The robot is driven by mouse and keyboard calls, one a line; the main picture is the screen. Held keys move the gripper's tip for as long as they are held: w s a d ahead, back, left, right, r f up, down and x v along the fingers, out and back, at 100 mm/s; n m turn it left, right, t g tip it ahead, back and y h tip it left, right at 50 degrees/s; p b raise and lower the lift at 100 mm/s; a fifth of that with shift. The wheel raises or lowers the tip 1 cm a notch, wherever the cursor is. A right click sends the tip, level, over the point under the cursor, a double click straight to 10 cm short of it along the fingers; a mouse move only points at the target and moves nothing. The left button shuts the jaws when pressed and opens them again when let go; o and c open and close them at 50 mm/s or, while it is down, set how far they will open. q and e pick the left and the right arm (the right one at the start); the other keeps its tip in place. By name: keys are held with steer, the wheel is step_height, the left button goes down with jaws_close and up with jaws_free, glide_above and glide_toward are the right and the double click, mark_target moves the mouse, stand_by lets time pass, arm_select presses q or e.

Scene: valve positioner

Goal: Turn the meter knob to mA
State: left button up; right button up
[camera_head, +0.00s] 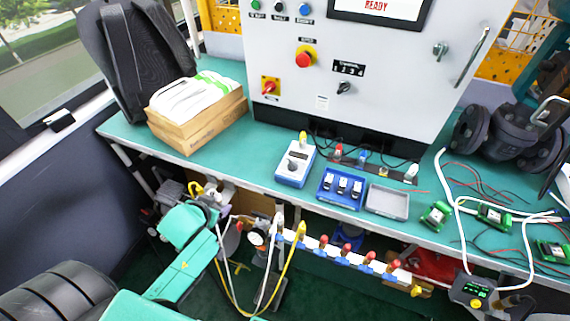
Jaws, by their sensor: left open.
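The meter (296,164) is a small blue and white box lying on the green bench. Its face carries a dark display and a small knob (294,164); the knob's markings are too small to read. A yellow plug (303,138) sits at its top end. My left gripper (214,194) is open, in front of the bench's front edge, to the left of the meter and apart from it. It is small in the picture, among hoses and fittings. My right gripper is not in view.
A blue tray (342,188) with dark parts and a grey tray (387,201) lie right of the meter. A cardboard box (198,124) stands left. The control cabinet (365,75) rises behind. A manifold with red handles (345,256) is below the bench edge.

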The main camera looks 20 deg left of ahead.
arm_select(q)
steer(key=w+a+r+t, duration=0.1)
steer(key=w+r+t, duration=0.1)
steer(key=w, duration=0.1)
steer(key=w+a+r+t, duration=0.1)
steer(key=r, duration=0.1)
steer(key=shift+w+a+m, duration=0.15)
steer(key=shift+a+m, duration=0.15)
steer(key=w+d+r+m+t+h, duration=0.1)
steer(key=w+r+m+t+h, duration=0.25)
steer(key=r, duration=0.25)
steer(key=m+g+h+b, duration=0.5)
steer(key=g+h+b, duration=0.1)
steer(key=h, duration=0.3)
glide_toward(291, 163)
steer(key=shift+s+a+f+t, duration=0.15)
steer(key=shift+s+a+t, duration=0.1)
steer(key=shift+s+a, duration=0.1)
steer(key=shift+w+d, duration=0.2)
steer(key=shift+w, duration=0.05)
steer(key=shift+w+d, duration=0.25)
steer(key=shift+d, duration=0.05)
steer(key=p+x, duration=0.1)
steer(key=x, duration=0.6)
steer(key=shift+d+f, duration=0.1)
steer(key=shift+d, duration=0.2)
jaws_close()
